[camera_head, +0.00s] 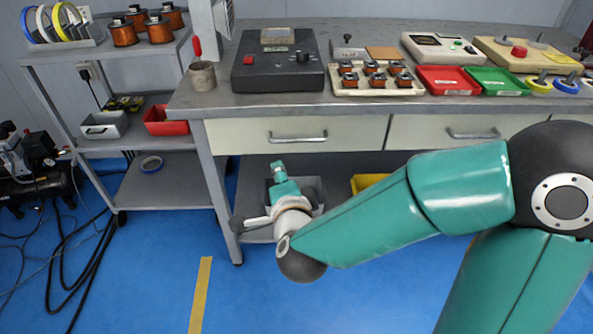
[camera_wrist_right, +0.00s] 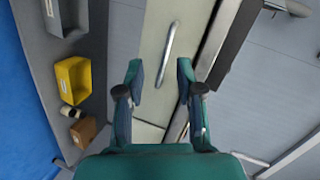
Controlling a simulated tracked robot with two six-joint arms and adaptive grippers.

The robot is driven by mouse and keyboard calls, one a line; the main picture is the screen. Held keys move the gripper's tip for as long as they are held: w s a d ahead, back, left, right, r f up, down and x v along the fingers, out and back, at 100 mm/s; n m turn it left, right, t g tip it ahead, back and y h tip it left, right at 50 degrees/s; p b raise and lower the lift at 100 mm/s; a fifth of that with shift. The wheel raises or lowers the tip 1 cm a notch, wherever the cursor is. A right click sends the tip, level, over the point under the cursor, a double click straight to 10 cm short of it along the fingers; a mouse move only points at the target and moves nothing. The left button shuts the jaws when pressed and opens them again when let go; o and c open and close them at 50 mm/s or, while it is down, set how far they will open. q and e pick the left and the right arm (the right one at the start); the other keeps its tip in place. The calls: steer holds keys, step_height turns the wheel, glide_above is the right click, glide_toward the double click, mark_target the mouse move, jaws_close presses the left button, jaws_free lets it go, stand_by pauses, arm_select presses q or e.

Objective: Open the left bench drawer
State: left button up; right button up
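The left bench drawer (camera_head: 280,134) is a cream front under the grey bench top, and it looks closed. Its metal bar handle (camera_head: 297,137) is at the middle of the front. My right arm reaches in from the right in the head view, with its right gripper (camera_head: 279,168) below and in front of the handle. In the right wrist view the two fingers of this gripper (camera_wrist_right: 159,76) are apart with nothing between the tips. The handle (camera_wrist_right: 168,53) shows just beyond and between them, apart from both. My left gripper is in neither view.
A second closed drawer (camera_head: 440,128) is to the right. The bench top holds a black winder box (camera_head: 279,60), a tray of coils (camera_head: 345,90) and red and green trays. Yellow (camera_wrist_right: 74,80) and grey bins are on the lower shelf. A shelf cart (camera_head: 60,52) stands left.

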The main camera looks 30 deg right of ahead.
arm_select(q)
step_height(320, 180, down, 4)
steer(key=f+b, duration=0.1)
steer(key=b, duration=0.2)
arm_select(e)
steer(key=s+d+m+h, duration=0.2)
steer(key=s+d+m, duration=0.1)
steer(key=m, duration=0.1)
steer(key=p, duration=0.7)
glide_toward(297, 141)
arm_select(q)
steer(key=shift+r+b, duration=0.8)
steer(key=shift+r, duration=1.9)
arm_select(e)
steer(key=shift+x, duration=5.45)
steer(key=shift+f, duration=0.1)
jaws_close()
steer(key=shift+s, duration=0.1)
